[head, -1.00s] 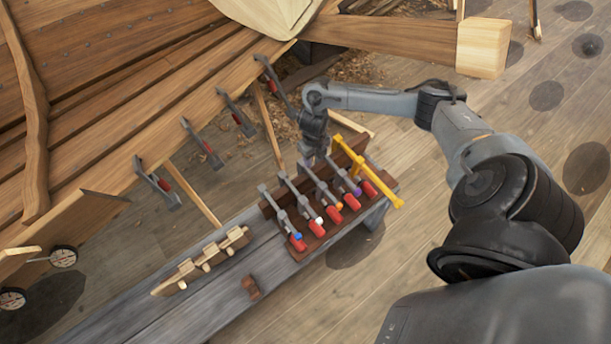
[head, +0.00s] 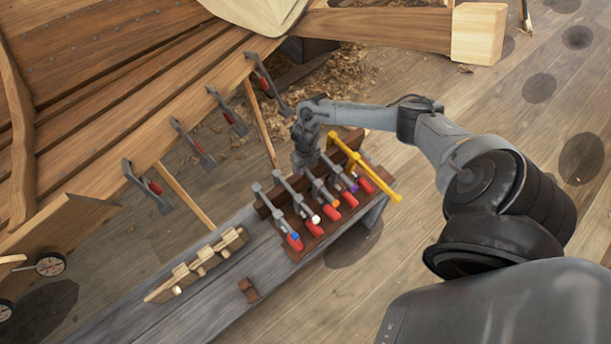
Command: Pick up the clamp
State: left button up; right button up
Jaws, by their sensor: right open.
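Several clamps with grey bars and red handles lie side by side in a dark wooden rack (head: 292,252) on the bench. One has a blue end (head: 288,232), one a white end (head: 303,206), and others orange and purple ends. A yellow clamp (head: 364,166) lies at the rack's right end. More clamps (head: 193,144) hang along the hull's plank edge. My right gripper (head: 304,163) is above the back of the rack, near the grey clamps' upper ends; its fingertips are small and partly hidden. It appears to hold nothing. My left gripper is not in view.
The grey bench (head: 190,316) carries a wooden block piece with pegs (head: 197,264) and a small brown block (head: 248,290). The hull (head: 110,90) fills the upper left. A thick beam (head: 400,29) crosses the top. Open floor lies at right.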

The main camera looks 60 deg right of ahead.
jog(key=shift+f, duration=0.4)
grip_shut()
jog(key=shift+w+r, duration=0.1)
dwell(1.1)
